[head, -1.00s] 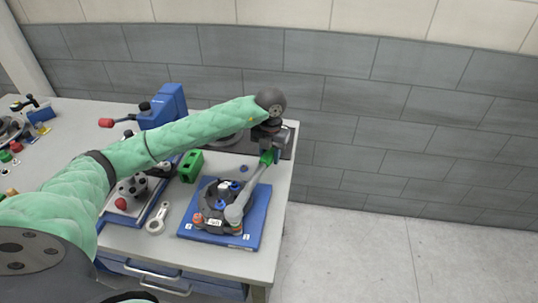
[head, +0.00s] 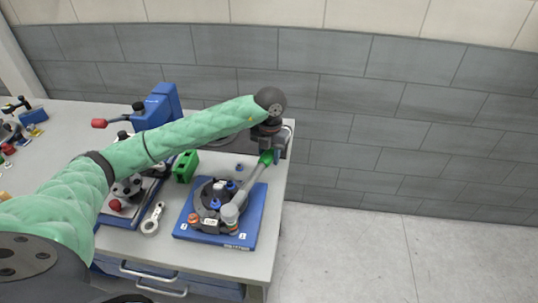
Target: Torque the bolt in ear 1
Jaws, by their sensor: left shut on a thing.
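My left gripper (head: 272,153) is shut on the green handle of a grey torque wrench (head: 253,179) at the bench's right side. The wrench slants down and left to its thick head (head: 230,213), which sits over the front right of a dark round chassis part (head: 208,193). An orange-red ring shows just under the head. The bolt and ear there are hidden, and I cannot read the ear's number. The part lies on a blue fixture plate (head: 250,212) with small white labels. My right gripper is not in view.
A green block (head: 185,167) stands behind left of the plate. A grey ring-ended tool (head: 152,220) lies left of it. A blue machine with a red-knobbed lever (head: 155,108) is farther back. The bench's right edge is close to the plate.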

